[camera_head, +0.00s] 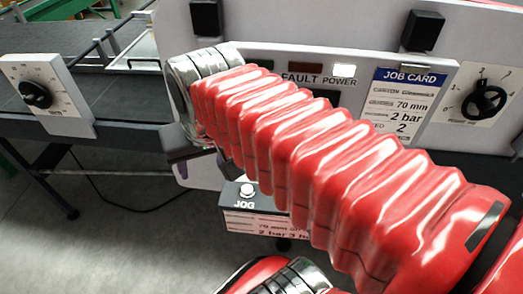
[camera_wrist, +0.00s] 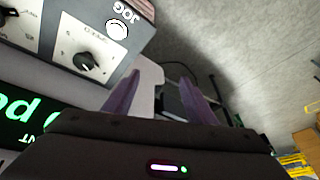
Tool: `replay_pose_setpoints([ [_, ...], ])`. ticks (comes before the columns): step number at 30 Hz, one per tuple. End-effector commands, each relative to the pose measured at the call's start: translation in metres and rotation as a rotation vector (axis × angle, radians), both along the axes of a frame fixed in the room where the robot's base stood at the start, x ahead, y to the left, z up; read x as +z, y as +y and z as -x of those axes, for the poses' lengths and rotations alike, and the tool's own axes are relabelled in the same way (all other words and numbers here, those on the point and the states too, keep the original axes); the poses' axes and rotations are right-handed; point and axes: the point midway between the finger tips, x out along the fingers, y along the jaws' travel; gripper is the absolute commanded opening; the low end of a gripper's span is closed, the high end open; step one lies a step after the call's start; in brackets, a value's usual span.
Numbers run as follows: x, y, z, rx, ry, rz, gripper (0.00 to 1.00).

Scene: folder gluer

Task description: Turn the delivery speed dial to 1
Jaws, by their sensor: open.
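A black dial (camera_wrist: 86,61) sits on a grey panel next to a white JOG button (camera_wrist: 117,29), upside down in the wrist view. The lettering by this dial is too small to read surely, so I cannot confirm that it is the delivery speed dial. Its setting is unclear. My gripper (camera_wrist: 160,77) is open and empty, with two purple fingers spread apart. It is apart from the dial, which lies to the upper left of the fingers. In the head view, my red arm hides that dial.
In the head view, another dial (camera_head: 36,94) is on a white plate at left, and one (camera_head: 484,100) is at right. A job card (camera_head: 403,100) reads 70 mm and 2 bar. The JOG box (camera_head: 240,196) stands below my arm. Floor shows at lower left.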

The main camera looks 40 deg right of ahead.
Motion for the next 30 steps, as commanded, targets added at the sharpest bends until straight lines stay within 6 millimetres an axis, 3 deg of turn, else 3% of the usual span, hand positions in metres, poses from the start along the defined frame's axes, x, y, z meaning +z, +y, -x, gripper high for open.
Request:
replay_pose_setpoints([
  [7, 0.033, -0.064, -0.002, -0.481, 0.128, -0.119, 0.51],
  [16, 0.067, -0.133, 0.013, -1.021, 0.256, -0.238, 0.51],
  [21, 0.076, -0.15, 0.019, -1.164, 0.288, -0.265, 0.51],
  [30, 0.076, -0.151, 0.02, -1.18, 0.292, -0.269, 0.51],
])
